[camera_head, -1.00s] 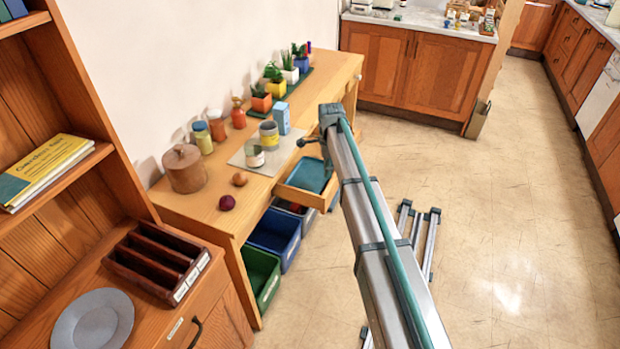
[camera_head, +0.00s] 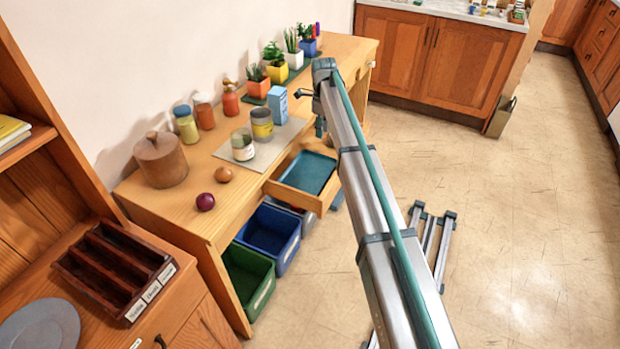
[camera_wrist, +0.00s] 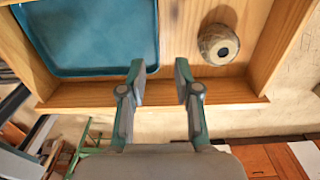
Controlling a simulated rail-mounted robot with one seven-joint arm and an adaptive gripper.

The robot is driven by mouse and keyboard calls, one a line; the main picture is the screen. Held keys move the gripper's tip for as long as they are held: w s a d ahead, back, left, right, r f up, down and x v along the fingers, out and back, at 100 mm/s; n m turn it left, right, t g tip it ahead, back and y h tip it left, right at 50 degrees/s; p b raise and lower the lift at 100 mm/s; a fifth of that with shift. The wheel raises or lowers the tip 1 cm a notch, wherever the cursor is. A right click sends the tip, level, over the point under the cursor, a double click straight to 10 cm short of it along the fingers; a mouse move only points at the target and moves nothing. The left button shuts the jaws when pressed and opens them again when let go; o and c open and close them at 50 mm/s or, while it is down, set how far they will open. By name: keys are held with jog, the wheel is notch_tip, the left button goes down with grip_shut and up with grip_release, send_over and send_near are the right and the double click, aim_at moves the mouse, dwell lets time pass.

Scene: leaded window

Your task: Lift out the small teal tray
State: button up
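The teal tray (camera_head: 308,172) lies flat inside the pulled-out wooden drawer (camera_head: 292,196) of the desk. In the wrist view the tray (camera_wrist: 92,38) fills the upper left of the drawer. My gripper (camera_wrist: 160,70) is open and empty, its two fingers apart over the drawer's near wall (camera_wrist: 160,94), just below and right of the tray's lower right corner. Whether the fingertips touch the wood I cannot tell.
A round, pale object with a dark centre (camera_wrist: 218,44) lies in the drawer right of the tray. Jars, a blue carton (camera_head: 277,104) and potted plants stand on the desktop (camera_head: 225,215). Blue (camera_head: 268,232) and green bins (camera_head: 248,277) sit below. The floor at right is mostly clear.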

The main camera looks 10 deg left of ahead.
jog(key=f+p, duration=0.1)
jog(key=f, duration=0.4)
jog(key=f+p, duration=0.1)
jog(key=f, duration=0.4)
jog(key=shift+s+a+f+p, duration=0.1)
jog(key=shift+s+f+p, duration=0.15)
jog(key=shift+p, duration=0.1)
grip_shut()
